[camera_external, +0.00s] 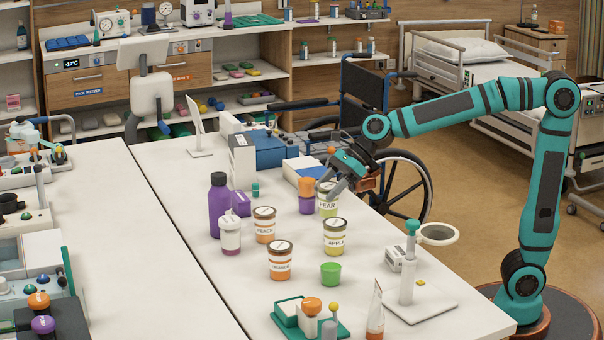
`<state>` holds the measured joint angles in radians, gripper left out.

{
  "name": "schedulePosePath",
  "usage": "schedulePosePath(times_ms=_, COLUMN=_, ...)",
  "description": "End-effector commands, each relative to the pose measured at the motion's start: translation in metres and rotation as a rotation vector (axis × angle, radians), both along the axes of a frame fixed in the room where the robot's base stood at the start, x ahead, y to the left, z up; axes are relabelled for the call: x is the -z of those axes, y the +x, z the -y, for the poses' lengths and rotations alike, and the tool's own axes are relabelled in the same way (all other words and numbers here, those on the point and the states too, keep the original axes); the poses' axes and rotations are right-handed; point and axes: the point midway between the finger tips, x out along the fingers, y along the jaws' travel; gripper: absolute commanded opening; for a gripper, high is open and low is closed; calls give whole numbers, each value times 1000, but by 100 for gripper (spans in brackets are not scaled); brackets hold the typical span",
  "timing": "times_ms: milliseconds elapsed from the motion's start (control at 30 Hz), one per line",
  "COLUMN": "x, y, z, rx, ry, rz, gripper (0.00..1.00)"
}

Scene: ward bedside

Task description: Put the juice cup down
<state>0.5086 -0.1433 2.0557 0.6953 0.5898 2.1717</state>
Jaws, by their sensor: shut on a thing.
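A juice cup labelled PEAR (328,206), pale with a yellow-green band, is at my gripper (333,190) near the far right part of the white table (190,255). My gripper reaches in from the right and is shut on this cup near its top; its fingers and the wrist hide part of the rim. The cup looks upright. Whether its base touches the table is hard to tell. Other juice cups stand nearby: PEACH (265,226), APPLE (334,238) and one with an orange label (281,262).
An orange and purple cup stack (306,196) stands just left of the held cup. A purple bottle (218,205), a green cup (331,273), a white stand with a ring (408,270) and a green tray (290,318) are around.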

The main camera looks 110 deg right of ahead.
Motion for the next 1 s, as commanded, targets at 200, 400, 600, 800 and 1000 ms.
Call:
schedulePosePath(times_ms=200, x=-36, y=0, z=0, rx=0, ry=0, rz=1, gripper=30)
schedulePosePath(times_ms=400, x=-50, y=0, z=0, rx=0, ry=1, rz=0, gripper=30)
schedulePosePath(times_ms=600, x=-52, y=1, z=2, rx=1, ry=1, rz=-1, gripper=30)
schedulePosePath(times_ms=800, x=-70, y=21, z=33, rx=31, ry=1, rz=1, gripper=30)
schedulePosePath(times_ms=1000, x=-105, y=54, z=96, rx=92, ry=5, rz=4, gripper=30)
